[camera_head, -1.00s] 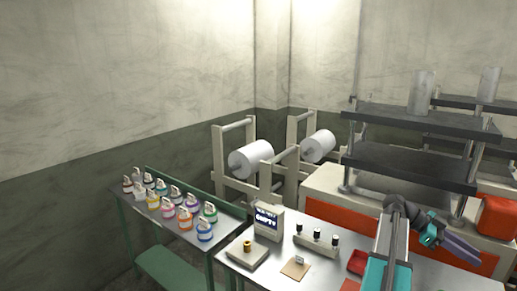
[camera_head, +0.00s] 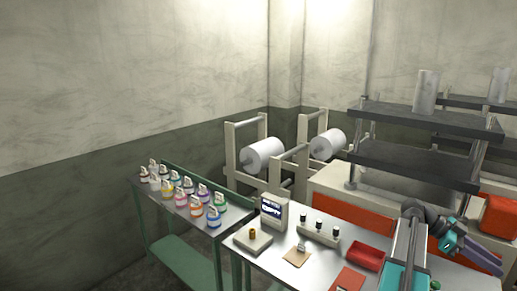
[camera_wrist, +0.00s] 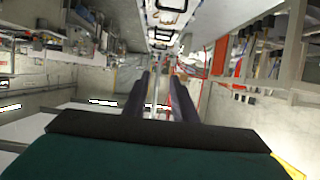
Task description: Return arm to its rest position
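My arm (camera_head: 405,255) rises at the lower right of the head view, with grey links and teal parts, folded at a grey elbow. My gripper (camera_head: 490,266) points down and right from it, in front of the press, with purple-grey fingers. In the wrist view my gripper (camera_wrist: 160,77) shows two dark fingers with a gap between them. Nothing is seen held in the gap. The wrist view looks out into the room, tilted, with no table object close to the fingertips.
White rolls (camera_head: 265,153) and a large press (camera_head: 420,160) stand behind. My arm is close to the press.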

